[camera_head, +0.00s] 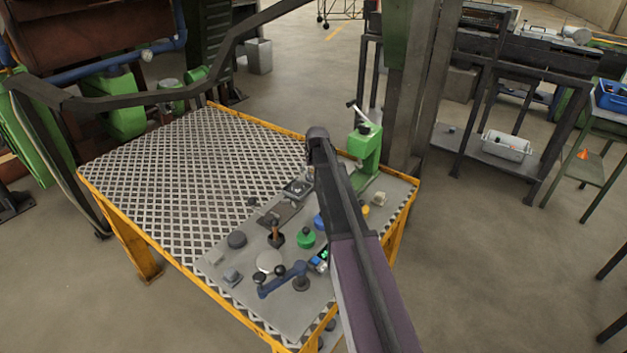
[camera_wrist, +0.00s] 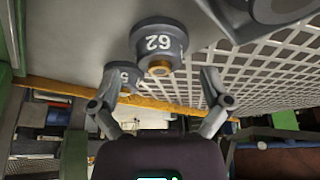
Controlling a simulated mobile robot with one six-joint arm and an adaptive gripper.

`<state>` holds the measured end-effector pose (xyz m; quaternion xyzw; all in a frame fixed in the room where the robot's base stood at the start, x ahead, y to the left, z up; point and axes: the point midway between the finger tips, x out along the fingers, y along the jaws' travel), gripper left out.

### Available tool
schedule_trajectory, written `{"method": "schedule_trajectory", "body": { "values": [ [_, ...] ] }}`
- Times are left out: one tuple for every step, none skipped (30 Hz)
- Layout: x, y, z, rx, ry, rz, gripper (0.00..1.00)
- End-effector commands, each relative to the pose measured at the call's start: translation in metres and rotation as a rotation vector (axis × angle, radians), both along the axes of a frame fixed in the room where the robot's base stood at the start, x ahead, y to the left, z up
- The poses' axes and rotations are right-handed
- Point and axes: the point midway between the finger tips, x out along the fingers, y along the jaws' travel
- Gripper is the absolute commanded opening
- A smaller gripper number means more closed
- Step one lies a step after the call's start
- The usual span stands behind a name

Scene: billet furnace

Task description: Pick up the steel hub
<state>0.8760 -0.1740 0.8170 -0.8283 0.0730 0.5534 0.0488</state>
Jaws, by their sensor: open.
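In the wrist view, a round grey metal piece with white digits and a brass-coloured centre (camera_wrist: 158,43) sits on the grey plate, in line with the gap between my fingers and beyond the tips. It may be the steel hub, but I cannot tell for certain. In the head view, my arm hides the gripper and part of the bench top.
The yellow-edged bench (camera_head: 130,232) has a grating and a plate crowded with small parts: a green knob (camera_head: 305,239), a pale disc (camera_head: 269,263) and a blue crank (camera_head: 283,280). A green press (camera_head: 368,152) stands at the back right. The grating is mostly clear.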

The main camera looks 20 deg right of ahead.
Motion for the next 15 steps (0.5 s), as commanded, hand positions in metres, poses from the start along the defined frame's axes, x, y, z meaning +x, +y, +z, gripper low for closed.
{"method": "schedule_trajectory", "body": {
  "values": [
    [0.0023, -0.0006, -0.0077, 0.0, 0.0, 0.0, 0.98],
    [0.0032, -0.0008, -0.0094, 0.0, 0.0, 0.0, 0.98],
    [0.0041, -0.0009, -0.0114, 0.0, 0.0, 0.0, 0.98],
    [0.0046, -0.0011, -0.0127, 0.0, 0.0, 0.0, 0.98],
    [0.0051, -0.0012, -0.0137, 0.0, 0.0, 0.0, 0.98],
    [0.0056, -0.0014, -0.0148, 0.0, 0.0, 0.0, 0.98],
    [0.006, -0.0015, -0.0153, 0.0, 0.0, 0.0, 0.98],
    [0.0062, -0.0016, -0.0157, 0.0, 0.0, -0.001, 0.98],
    [0.0063, -0.0016, -0.016, 0.0, 0.0, -0.001, 0.98],
    [0.0065, -0.0017, -0.0161, 0.0, 0.0, -0.001, 0.98],
    [0.0064, -0.0017, -0.016, 0.0, 0.0, -0.001, 0.98],
    [0.0065, -0.0018, -0.0159, 0.0, 0.0, -0.001, 0.98],
    [0.0065, -0.0018, -0.0156, 0.0, 0.0, -0.001, 0.98],
    [0.0064, -0.0019, -0.0155, 0.0, 0.0, -0.001, 0.98],
    [0.0063, -0.0018, -0.0155, 0.0, 0.0, -0.001, 0.98]
  ]
}}
